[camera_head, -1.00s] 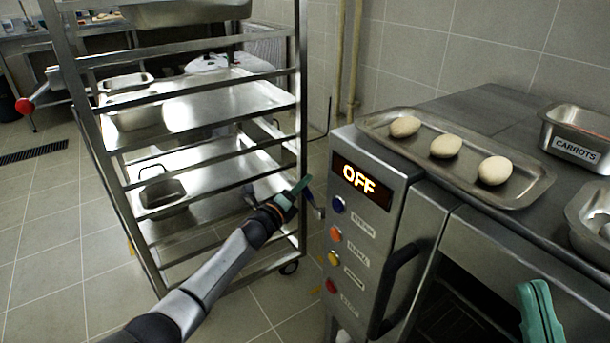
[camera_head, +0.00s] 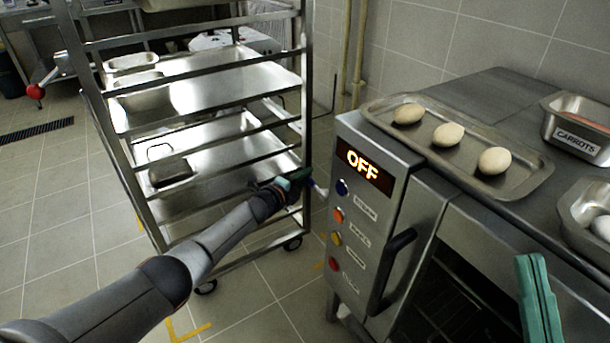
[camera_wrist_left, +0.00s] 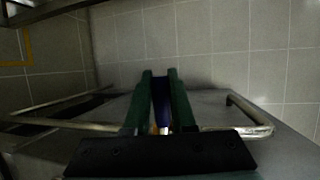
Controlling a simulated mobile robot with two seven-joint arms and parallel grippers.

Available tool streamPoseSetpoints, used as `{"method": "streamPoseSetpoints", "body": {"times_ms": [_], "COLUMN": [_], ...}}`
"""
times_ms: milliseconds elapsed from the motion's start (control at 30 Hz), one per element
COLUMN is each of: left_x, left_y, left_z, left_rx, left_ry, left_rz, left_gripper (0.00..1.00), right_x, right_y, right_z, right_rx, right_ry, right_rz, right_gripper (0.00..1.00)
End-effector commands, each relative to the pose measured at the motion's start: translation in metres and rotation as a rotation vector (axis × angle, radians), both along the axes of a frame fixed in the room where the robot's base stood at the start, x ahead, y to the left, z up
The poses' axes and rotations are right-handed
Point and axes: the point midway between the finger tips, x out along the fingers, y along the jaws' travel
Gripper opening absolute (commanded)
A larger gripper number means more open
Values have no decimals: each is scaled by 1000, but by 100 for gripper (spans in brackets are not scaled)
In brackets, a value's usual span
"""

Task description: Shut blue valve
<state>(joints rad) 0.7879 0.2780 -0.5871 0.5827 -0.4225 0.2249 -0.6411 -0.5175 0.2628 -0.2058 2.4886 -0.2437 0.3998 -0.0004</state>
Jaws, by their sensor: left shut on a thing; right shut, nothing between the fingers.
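The blue valve handle (camera_wrist_left: 161,97) sits between the two green fingers of my left gripper (camera_wrist_left: 160,92) in the left wrist view. My left gripper is shut on it. In the head view my left gripper (camera_head: 297,176) is at the left side of the oven's control panel, beside the rack. A small bit of blue (camera_head: 311,184) shows at its fingertips there, and most of the valve is hidden. My right gripper (camera_head: 538,296) is shut and empty at the lower right, in front of the oven.
The oven panel (camera_head: 368,215) shows OFF, with coloured knobs and a black handle (camera_head: 393,275). A tray (camera_head: 470,165) with three pale dough pieces and a carrots container (camera_head: 577,132) stand on top. A metal rack (camera_head: 100,130) stands close to my left arm.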

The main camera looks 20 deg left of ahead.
Motion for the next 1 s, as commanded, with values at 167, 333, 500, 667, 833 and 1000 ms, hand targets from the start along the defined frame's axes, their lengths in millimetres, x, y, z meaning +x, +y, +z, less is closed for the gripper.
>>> {"method": "streamPoseSetpoints", "body": {"times_ms": [167, 333, 500, 667, 833, 1000], "left_x": [-1, -2, -1, -1, -4, -12], "left_y": [-1, -1, -1, -1, 1, 3], "left_z": [-3, -4, -3, -1, 0, 2], "left_rx": [-4, -4, -3, -2, -2, -3], "left_ry": [6, 6, 5, 3, 3, 3], "left_rz": [0, -1, -1, 0, 0, 0], "left_gripper": [0, 28, 35, 35, 35, 35], "right_x": [1, 1, -1, -2, 6, 30], "right_y": [0, 0, 1, 1, 0, -4], "right_z": [-3, -2, 0, 2, -2, -37], "right_rx": [-1, 0, 1, 0, 0, 1], "right_ry": [6, 3, -3, -8, 35, 210], "right_rz": [0, 1, 4, 7, -1, -36], "right_gripper": [0, 0, 0, 0, 0, 0]}}
